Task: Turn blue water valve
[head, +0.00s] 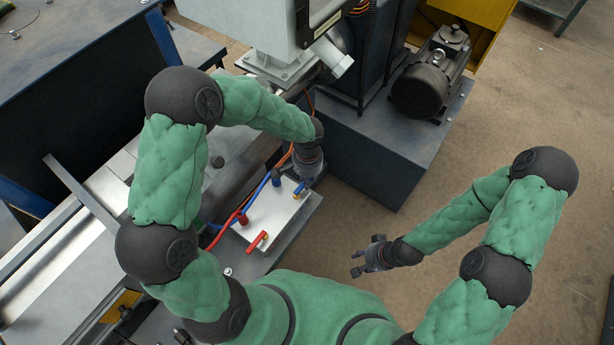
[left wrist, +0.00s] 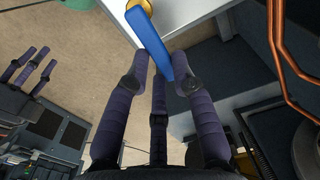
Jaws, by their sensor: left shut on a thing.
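The blue valve handle (left wrist: 150,42) is a flat blue lever on a brass fitting. In the left wrist view its free end lies between the fingertips of my left gripper (left wrist: 163,80), which is shut on it. In the head view the handle (head: 300,188) shows at the right edge of a white plate, and my left gripper (head: 304,180) partly hides it. My right gripper (head: 362,259) is open and empty, away to the right of the plate. It also shows at the left of the left wrist view (left wrist: 32,70).
The white plate (head: 262,214) also carries a red valve handle (head: 257,241), with red and blue hose fittings and hoses beside it. A grey machine (head: 262,30) stands behind. A dark motor (head: 425,85) sits on a cabinet at the back right. The floor at right is clear.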

